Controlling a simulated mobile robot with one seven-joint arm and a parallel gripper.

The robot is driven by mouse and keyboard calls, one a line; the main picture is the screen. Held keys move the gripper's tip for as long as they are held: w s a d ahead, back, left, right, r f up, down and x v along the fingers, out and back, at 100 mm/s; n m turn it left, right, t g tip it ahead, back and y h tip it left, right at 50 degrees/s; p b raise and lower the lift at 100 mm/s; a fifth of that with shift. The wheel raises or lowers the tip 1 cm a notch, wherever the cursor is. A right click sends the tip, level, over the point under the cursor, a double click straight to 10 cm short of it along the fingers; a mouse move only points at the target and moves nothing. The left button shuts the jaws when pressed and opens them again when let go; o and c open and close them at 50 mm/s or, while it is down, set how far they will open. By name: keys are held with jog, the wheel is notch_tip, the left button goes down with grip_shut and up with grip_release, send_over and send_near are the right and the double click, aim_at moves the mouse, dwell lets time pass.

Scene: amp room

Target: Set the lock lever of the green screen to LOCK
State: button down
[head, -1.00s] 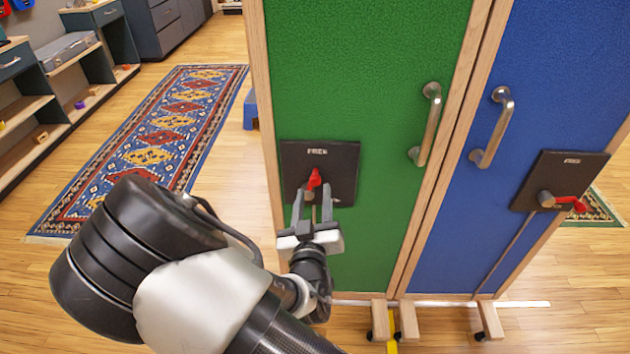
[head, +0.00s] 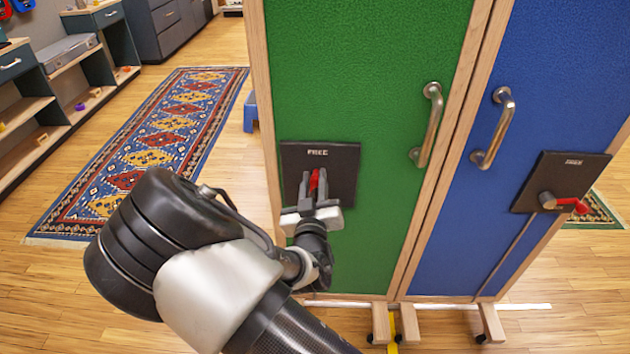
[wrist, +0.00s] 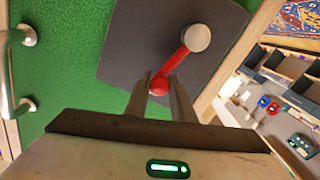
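The green screen (head: 365,60) stands in front of me. On it is a dark plate (head: 340,165) marked FREE, and the plate also shows in the wrist view (wrist: 140,45). The red lock lever (head: 314,180) is on this plate. In the wrist view it runs from a grey pivot (wrist: 199,38) to a round red knob (wrist: 159,84). My gripper (head: 314,188) is open, with one finger on each side of the knob. In the wrist view its fingertips (wrist: 159,78) are close to the knob. I cannot tell whether they touch it. The fingers partly hide the lever in the head view.
A blue screen (head: 560,80) stands right beside the green one, with its own plate and red lever (head: 572,206). Metal handles (head: 428,125) stick out from both screens. Wooden feet (head: 409,322) reach forward on the floor. The floor at left holds a patterned rug (head: 150,145).

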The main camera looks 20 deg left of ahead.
jog(key=shift+d+f, duration=0.15)
jog(key=shift+d, duration=0.1)
jog(key=d+m+b, duration=0.1)
jog(key=b, duration=0.1)
jog(key=d+f+m+b, duration=0.1)
jog(key=m, duration=0.1)
jog(key=w+d+f+m+b, duration=0.1)
jog(key=m+b, duration=0.1)
jog(key=shift+d+b, duration=0.15)
jog(key=shift+b, duration=0.2)
jog(key=shift+w+d+f+m+b, duration=0.15)
jog(key=shift+d+f+m, duration=0.25)
jog(key=shift+f+m, duration=0.8)
jog(key=shift+s+d+f+m+b, duration=0.1)
jog(key=shift+d+f+m+b, duration=0.35)
jog(key=shift+m, duration=1.35)
jog(key=shift+w+d+f+m+b, duration=0.1)
jog(key=shift+d+f+m, duration=0.25)
jog(key=shift+f+m, duration=0.9)
jog(key=shift+r+m, duration=0.2)
jog(key=shift+m, duration=0.05)
jog(key=c, duration=1.5)
grip_release()
jog(key=shift+a, duration=0.1)
jog(key=shift+c, duration=0.2)
jog(key=shift+r, duration=0.1)
